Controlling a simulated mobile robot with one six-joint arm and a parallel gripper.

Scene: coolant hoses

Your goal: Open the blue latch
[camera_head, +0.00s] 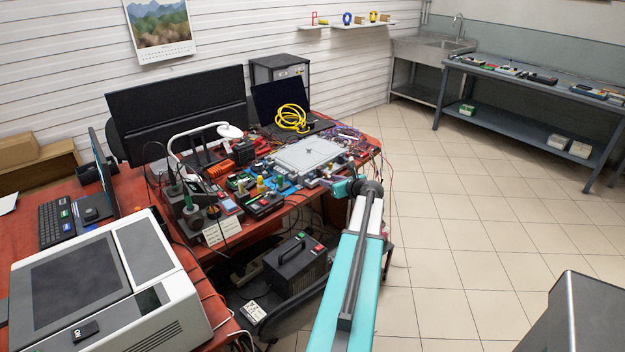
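A grey metal plate or housing (306,156) lies on the red workbench (228,257), with small connectors along its front edge. Small blue parts (284,186) show at its front left; I cannot tell whether one of them is the blue latch. My teal arm reaches up from the bottom of the view. My gripper (322,184) is at the housing's front right corner, very small in view. I cannot tell whether it touches anything, or whether its fingers are open or shut. My arm's wrist may hide parts behind it.
Crowded around the housing are loose wires (348,135), a white lamp (229,131), an orange part (244,152) and a laptop with a yellow cable coil (292,118). A white machine (108,282) stands front left. The tiled floor (455,225) at right is mostly clear.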

